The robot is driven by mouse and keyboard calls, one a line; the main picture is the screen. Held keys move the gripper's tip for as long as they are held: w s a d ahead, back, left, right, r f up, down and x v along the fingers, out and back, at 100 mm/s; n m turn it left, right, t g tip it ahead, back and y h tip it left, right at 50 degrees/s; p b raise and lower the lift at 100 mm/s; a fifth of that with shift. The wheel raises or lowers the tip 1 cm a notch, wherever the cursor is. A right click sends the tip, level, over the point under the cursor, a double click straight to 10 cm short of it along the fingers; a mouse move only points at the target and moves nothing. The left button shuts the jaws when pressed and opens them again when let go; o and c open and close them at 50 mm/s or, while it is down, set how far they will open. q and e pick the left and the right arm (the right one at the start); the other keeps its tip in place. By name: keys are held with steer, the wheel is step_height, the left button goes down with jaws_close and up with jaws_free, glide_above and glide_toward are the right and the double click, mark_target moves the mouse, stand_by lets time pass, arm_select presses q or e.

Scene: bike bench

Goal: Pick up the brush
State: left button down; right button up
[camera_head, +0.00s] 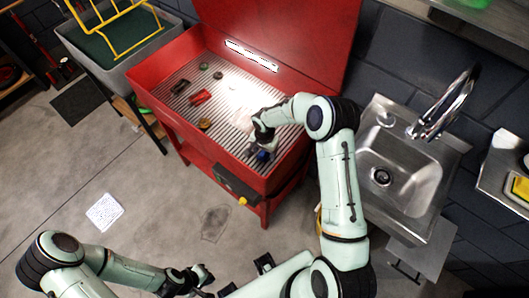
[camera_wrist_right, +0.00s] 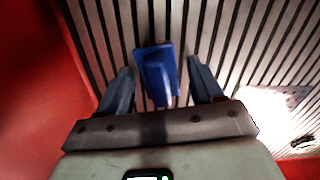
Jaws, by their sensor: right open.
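A blue object, which looks like the brush (camera_wrist_right: 156,72), rests on the slatted floor of the red wash basin, near the basin's front right corner. In the head view only a small blue patch of the brush (camera_head: 262,156) shows beside my right gripper (camera_head: 257,149). In the right wrist view my right gripper (camera_wrist_right: 160,70) is open, with one finger on each side of the brush and a gap on both sides. My left gripper (camera_head: 203,277) is away from the basin, low over the floor; its fingers are too small and dark to read.
The red basin (camera_head: 150,92) has raised walls and an upright lid (camera_head: 300,30) at the back. A red item (camera_head: 200,97) and several small dark parts lie on its slats. A metal sink (camera_head: 411,185) stands to the right. A grey bin (camera_head: 85,62) stands at the left.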

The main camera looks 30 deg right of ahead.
steer(key=c, duration=1)
